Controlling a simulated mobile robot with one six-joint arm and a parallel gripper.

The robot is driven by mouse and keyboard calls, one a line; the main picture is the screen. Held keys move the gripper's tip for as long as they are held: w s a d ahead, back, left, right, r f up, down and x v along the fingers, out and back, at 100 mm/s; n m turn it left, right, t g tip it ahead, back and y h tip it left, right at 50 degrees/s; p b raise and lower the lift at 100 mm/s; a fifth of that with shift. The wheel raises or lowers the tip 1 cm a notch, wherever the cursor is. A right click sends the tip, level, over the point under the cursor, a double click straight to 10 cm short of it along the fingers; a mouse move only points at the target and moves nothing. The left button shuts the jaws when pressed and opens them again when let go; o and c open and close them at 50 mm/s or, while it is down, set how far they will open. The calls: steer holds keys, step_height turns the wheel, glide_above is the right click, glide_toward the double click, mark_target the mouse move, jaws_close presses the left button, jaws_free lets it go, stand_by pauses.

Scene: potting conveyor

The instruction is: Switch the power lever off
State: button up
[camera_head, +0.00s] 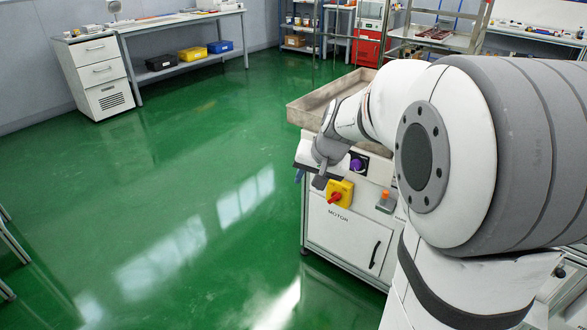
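A yellow switch box (346,187) with a red lever (335,198) is on the front of a white cabinet, above the word MOTOR. The red lever lies at a slant. My gripper (319,182) is at the cabinet's front left, just above and left of the red lever. I cannot tell whether they touch. The fingers are small and seen partly from behind, so their opening is unclear. A purple knob (356,165) on a dark plate shows to the right of my gripper, partly hidden by it. No label names a power lever.
An orange button (385,195) on a grey box is right of the yellow switch box. A cabinet handle (375,255) sticks out below. A grey-brown tray (300,112) lies behind my wrist. My arm hides the cabinet's right side.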

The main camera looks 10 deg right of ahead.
steer(key=w+d+f+m+t+b, duration=0.1)
steer(key=w+d+f+m+b, duration=0.1)
steer(key=w+d+f+b, duration=0.35)
steer(key=w+d+f+m+t+b, duration=0.1)
steer(key=w+d+f+b, duration=0.15)
steer(key=w+f, duration=0.45)
steer(key=m+t+h+b, duration=0.1)
steer(key=m+b, duration=0.3)
steer(key=b, duration=0.4)
glide_toward(333, 200)
steer(key=x, duration=0.3)
steer(key=b+x, duration=0.2)
steer(key=x, duration=0.5)
steer(key=shift+w+f, duration=0.15)
steer(key=shift+f, duration=0.05)
steer(key=shift+d, duration=0.1)
jaws_close()
steer(key=shift+a, duration=0.25)
steer(key=shift+d, duration=0.15)
